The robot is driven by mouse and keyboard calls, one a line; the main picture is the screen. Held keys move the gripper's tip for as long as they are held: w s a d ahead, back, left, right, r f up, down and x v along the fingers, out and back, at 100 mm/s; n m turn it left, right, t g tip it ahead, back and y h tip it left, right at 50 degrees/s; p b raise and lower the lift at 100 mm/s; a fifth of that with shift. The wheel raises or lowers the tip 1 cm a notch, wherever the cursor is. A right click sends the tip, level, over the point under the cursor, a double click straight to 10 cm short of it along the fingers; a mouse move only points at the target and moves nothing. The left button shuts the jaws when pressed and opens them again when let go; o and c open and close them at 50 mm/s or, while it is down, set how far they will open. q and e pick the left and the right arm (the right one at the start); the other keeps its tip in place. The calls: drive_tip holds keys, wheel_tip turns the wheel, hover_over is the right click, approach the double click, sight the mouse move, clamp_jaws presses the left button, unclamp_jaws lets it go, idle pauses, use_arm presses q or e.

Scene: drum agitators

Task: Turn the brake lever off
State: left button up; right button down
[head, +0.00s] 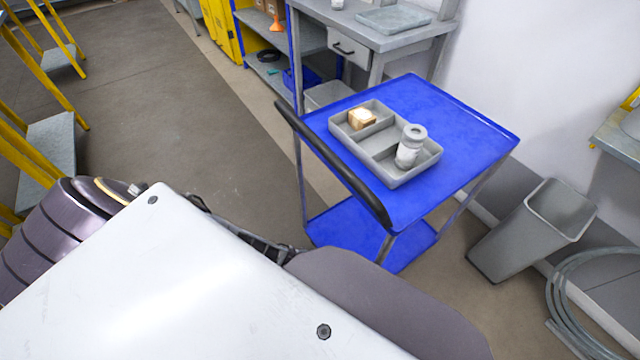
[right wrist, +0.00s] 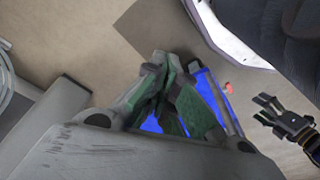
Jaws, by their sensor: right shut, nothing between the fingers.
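A blue cart (head: 465,130) with a black push handle (head: 335,165) stands at the centre right of the head view. No brake lever can be made out for certain. A small red-orange piece (right wrist: 228,88) shows beside the cart's blue surface (right wrist: 203,85) in the right wrist view; I cannot tell what it is. My right gripper (right wrist: 160,80) is shut and empty, seen over the blue cart; the gap to it is unclear. My left gripper (right wrist: 266,110) is at the right of that view, fingers apart and apparently empty. The cart's near lower part is hidden in the head view.
A grey tray (head: 432,155) on the cart holds a small bread-like block (head: 361,118) and a pale jar (head: 410,147). A grey bin (head: 530,230) and coiled hose (head: 575,300) stand to the right. A workbench (head: 385,35) stands behind.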

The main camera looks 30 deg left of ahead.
use_arm(q)
drive_tip(key=shift+d+n, duration=0.2)
drive_tip(key=shift+n, duration=0.8)
drive_tip(key=shift+f, duration=0.15)
